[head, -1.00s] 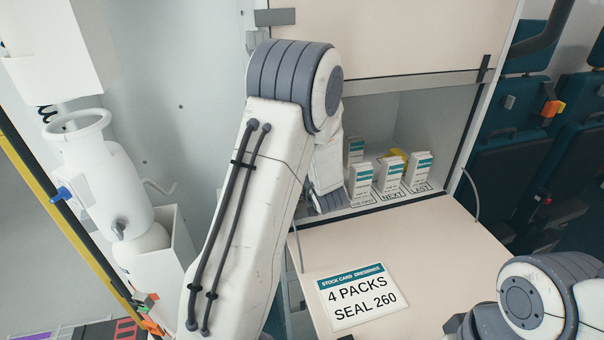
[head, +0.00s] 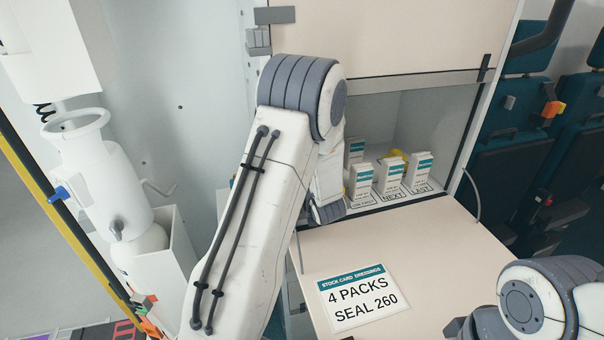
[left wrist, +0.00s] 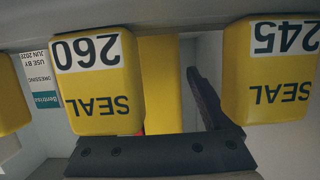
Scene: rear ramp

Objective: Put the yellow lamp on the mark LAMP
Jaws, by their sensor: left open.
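In the left wrist view a plain yellow upright thing (left wrist: 161,85), perhaps the lamp, stands behind and between two yellow faces. A little red shows at its lower left. My left gripper (left wrist: 165,112) is open; one dark finger shows to the right of this yellow thing, and the other is not clearly seen. I cannot tell whether it touches anything. In the head view a small yellow patch (head: 397,153) shows behind the white cartons; I cannot tell what it is. The left gripper is hidden there by my arm. The mark LAMP does not show.
Yellow faces reading SEAL 260 (left wrist: 97,85) and SEAL 245 (left wrist: 272,72) stand close to the left gripper. White cartons (head: 389,177) stand in the low cabinet bay. A card (head: 357,296) reading 4 PACKS SEAL 260 lies on the mostly clear worktop (head: 440,250).

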